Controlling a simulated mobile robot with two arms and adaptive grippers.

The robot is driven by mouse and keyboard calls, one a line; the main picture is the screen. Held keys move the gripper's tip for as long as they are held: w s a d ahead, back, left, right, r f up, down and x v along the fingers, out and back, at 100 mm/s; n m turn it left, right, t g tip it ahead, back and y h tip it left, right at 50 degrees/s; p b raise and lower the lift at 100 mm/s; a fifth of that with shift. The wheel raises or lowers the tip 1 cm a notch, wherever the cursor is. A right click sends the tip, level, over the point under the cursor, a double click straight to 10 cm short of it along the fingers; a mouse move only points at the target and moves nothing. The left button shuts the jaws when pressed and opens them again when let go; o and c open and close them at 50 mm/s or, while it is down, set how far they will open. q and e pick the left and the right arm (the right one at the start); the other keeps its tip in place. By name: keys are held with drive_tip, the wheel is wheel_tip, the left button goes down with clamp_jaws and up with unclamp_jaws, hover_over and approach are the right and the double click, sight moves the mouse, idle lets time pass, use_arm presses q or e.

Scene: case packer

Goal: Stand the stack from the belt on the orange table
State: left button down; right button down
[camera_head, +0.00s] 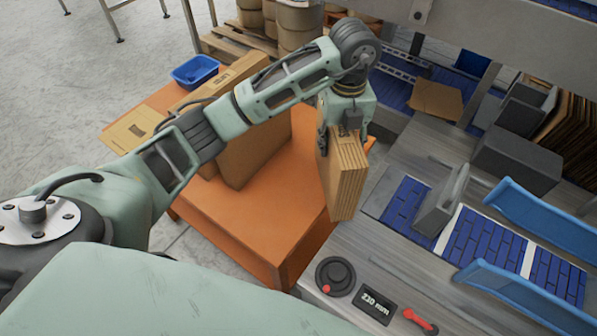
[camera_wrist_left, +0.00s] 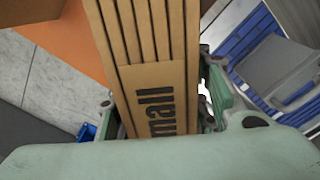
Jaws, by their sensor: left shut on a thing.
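The stack (camera_head: 345,178) is several flat brown cardboard pieces held upright, edges together. My left gripper (camera_head: 341,127) is shut on it and holds it from above, near the right edge of the orange table (camera_head: 245,225). I cannot tell whether its lower end touches anything. In the left wrist view the stack (camera_wrist_left: 155,70) runs between the fingers of my left gripper (camera_wrist_left: 165,115), with the letters "mall" on its face. The belt (camera_head: 480,240), blue with white bands, lies to the right and its visible part carries no stack. My right gripper is not in view.
A large cardboard box (camera_head: 250,150) stands on the orange table, partly behind my left arm. A flat cardboard piece (camera_head: 130,128) and a blue bin (camera_head: 195,70) are at the table's far left. Blue guide rails (camera_head: 540,215) flank the belt. The table's front part is clear.

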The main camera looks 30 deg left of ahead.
use_arm(q)
drive_tip(key=a+f+p, duration=0.5)
drive_tip(key=a+f, duration=0.5)
drive_tip(key=shift+w+a, duration=0.2)
drive_tip(key=shift+w, duration=0.05)
drive_tip(key=shift+f, duration=0.15)
drive_tip(key=c, duration=1.4)
unclamp_jaws()
drive_tip(key=shift+f, duration=0.15)
drive_tip(key=shift+c, duration=0.2)
drive_tip(key=o, duration=0.4)
drive_tip(key=shift+o, duration=0.3)
